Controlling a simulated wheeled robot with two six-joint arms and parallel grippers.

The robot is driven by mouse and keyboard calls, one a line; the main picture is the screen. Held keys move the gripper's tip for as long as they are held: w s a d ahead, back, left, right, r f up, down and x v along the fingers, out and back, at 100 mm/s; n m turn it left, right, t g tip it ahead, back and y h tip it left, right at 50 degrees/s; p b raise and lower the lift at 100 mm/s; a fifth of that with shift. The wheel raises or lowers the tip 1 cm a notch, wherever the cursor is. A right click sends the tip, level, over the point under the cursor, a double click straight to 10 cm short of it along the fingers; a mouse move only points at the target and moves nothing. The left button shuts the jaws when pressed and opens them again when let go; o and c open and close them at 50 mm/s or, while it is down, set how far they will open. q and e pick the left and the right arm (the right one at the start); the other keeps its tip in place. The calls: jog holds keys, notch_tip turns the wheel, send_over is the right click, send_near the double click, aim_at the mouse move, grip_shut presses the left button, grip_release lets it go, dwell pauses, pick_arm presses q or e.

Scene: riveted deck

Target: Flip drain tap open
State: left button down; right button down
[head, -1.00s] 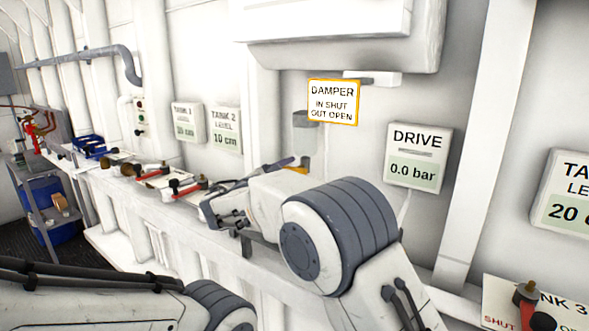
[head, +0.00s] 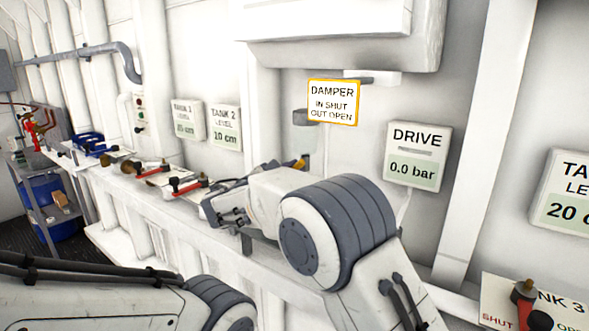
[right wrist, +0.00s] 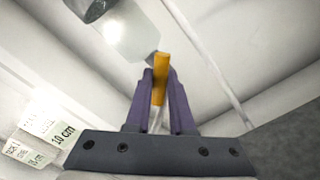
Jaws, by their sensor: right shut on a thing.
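A yellow-orange lever (right wrist: 161,78) is between the two purple fingers of my right gripper (right wrist: 161,90) in the right wrist view, and the gripper is shut on it. The lever's upper end meets a pale grey fitting (right wrist: 132,36). In the head view the lever (head: 300,163) shows as a small orange piece below the damper sign. My right wrist partly hides it, and the fingers show only slightly there. No label in view names this lever as the drain tap. Part of my left arm shows at the bottom left, but its gripper is out of frame.
The damper sign (head: 332,102) and the drive gauge (head: 417,156), reading 0.0 bar, are on the wall. Red-handled valves (head: 187,185) and a blue item (head: 88,145) stand along the ledge at left. Another red valve (head: 524,300) is at bottom right.

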jog(key=n+p, duration=0.2)
jog(key=n, duration=0.2)
jog(key=shift+r+p, duration=0.1)
jog(key=shift+p, duration=0.25)
jog(key=n+p, duration=0.3)
jog(key=n, duration=0.1)
jog(key=n+p, duration=0.4)
jog(key=n, duration=0.2)
jog(key=shift+s+p, duration=0.1)
jog(key=shift+p, duration=0.3)
jog(key=shift+f+n+p, duration=0.2)
jog(key=shift+n+p, duration=0.55)
jog(key=shift+n, duration=0.25)
jog(key=shift+f, duration=0.1)
jog(key=c, duration=0.8)
grip_release()
jog(key=shift+o, duration=0.2)
